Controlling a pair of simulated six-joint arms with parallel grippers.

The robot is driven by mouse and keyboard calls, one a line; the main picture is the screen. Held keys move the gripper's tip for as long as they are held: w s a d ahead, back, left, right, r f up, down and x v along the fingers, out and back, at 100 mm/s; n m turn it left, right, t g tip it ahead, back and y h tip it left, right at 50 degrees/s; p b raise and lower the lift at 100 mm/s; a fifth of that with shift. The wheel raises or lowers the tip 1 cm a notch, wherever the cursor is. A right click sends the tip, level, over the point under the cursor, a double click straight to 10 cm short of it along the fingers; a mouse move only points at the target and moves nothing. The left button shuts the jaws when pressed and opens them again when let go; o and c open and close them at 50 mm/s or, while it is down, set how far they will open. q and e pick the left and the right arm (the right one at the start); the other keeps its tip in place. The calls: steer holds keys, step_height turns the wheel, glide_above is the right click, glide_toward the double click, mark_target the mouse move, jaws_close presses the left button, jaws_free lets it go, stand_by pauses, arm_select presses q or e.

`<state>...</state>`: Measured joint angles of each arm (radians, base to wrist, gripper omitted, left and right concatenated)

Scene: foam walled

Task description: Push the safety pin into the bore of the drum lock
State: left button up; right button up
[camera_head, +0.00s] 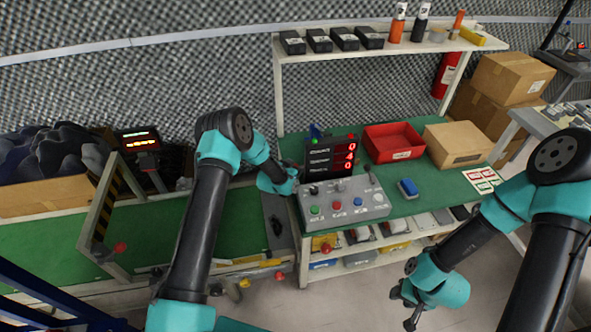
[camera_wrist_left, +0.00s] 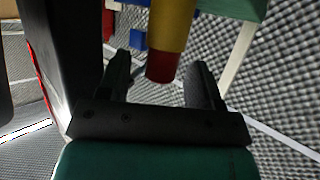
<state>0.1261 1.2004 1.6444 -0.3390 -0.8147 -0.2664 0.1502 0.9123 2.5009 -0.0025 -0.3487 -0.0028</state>
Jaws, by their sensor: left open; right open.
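My left gripper (camera_head: 292,180) is at the left end of the grey control box, mostly hidden by its own wrist in the head view. In the left wrist view its two jaws (camera_wrist_left: 165,85) are open. A yellow cylinder with a red end (camera_wrist_left: 172,30) shows at the gap between them; I cannot tell whether it is the safety pin or whether a jaw touches it. I cannot make out the drum lock or its bore for certain.
The control box (camera_head: 345,212) has several coloured buttons, with a red-digit display (camera_head: 331,158) behind it. A conveyor (camera_head: 45,245) is at left.

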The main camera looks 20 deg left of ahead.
stand_by(0.4)
arm_select(q)
steer(key=c, duration=1)
step_height(320, 180, up, 18)
stand_by(0.3)
stand_by(0.4)
